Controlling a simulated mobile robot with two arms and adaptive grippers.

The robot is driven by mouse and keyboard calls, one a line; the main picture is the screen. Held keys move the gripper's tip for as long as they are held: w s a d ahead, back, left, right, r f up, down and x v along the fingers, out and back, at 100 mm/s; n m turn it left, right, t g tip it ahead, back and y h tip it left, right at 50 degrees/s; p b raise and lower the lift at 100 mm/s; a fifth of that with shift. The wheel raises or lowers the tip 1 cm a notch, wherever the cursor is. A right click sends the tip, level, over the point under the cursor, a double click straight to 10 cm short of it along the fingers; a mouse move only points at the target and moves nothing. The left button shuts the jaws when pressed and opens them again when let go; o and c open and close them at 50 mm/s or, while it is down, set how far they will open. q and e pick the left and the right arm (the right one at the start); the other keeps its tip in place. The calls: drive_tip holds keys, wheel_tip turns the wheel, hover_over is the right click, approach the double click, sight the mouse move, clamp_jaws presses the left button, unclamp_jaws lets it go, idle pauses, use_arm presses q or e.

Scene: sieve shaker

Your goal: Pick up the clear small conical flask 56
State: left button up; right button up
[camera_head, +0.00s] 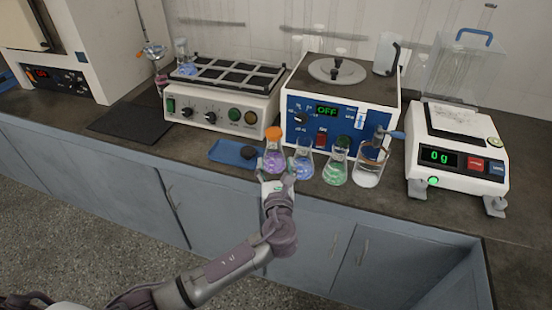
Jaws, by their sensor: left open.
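Several small conical flasks stand in a row near the bench's front edge. From left to right they are a flask with an orange neck and purple contents (273,160), one with bluish contents (303,165), one with green contents (336,172), and a larger clear vessel with whitish contents (369,170). I cannot read a number 56 on any of them. My left gripper (278,180) is open at the bench edge, just in front of the purple and bluish flasks. Its fingers point toward them, and I cannot tell whether they touch. My right gripper is not in view.
Behind the flasks stand a blue-fronted device reading OFF (340,122) and a shaker (218,115). A blue tray (226,153) lies left of the flasks. A balance (450,160) reading 0 g stands right. Cabinets (130,185) run below the bench.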

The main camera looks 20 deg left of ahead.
sight(274, 148)
use_arm(q)
drive_tip(key=x, duration=0.8)
drive_tip(key=shift+w+a+r, duration=0.1)
drive_tip(key=shift+w+r, duration=0.1)
clamp_jaws()
